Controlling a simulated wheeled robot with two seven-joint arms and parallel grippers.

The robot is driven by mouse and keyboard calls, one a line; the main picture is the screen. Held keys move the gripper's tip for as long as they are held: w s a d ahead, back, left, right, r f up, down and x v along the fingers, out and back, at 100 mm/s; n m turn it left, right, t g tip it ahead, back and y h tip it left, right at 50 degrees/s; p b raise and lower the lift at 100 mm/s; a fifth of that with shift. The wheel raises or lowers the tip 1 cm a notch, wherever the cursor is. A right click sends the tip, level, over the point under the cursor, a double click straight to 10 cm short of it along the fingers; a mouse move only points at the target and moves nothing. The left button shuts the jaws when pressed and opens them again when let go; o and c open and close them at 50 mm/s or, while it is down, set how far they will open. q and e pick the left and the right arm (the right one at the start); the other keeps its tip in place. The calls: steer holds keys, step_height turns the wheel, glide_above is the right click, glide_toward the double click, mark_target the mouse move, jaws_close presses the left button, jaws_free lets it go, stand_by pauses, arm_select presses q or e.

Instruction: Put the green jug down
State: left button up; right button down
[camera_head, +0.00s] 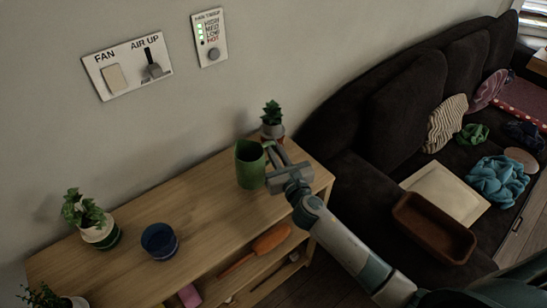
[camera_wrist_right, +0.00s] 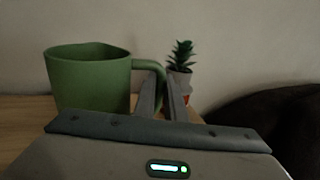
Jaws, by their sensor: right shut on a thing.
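The green jug (camera_head: 250,167) is upright at the right end of the wooden shelf unit's top (camera_head: 205,213). It also shows in the right wrist view (camera_wrist_right: 90,82), with its handle to the right. My right gripper (camera_head: 272,152) is shut on the handle, reaching in from the right. I cannot tell for certain whether the jug's base touches the wood. My left gripper is not in view.
A potted succulent (camera_head: 272,120) stands just behind the jug. A blue cup (camera_head: 159,241) and a potted plant (camera_head: 95,225) stand further left on the top. Clear wood lies between the cup and the jug. A dark sofa (camera_head: 400,110) is at the right.

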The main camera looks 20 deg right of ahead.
steer(key=shift+f+b, duration=0.5)
steer(key=shift+f, duration=1.5)
steer(key=shift+f, duration=0.1)
steer(key=c, duration=1.8)
jaws_free()
steer(key=shift+s, duration=0.3)
steer(key=s, duration=0.3)
steer(key=s+b, duration=0.1)
steer(key=s, duration=0.3)
steer(key=s+b, duration=0.1)
steer(key=s, duration=0.3)
steer(key=shift+s+d, duration=0.25)
steer(key=shift+d, duration=0.05)
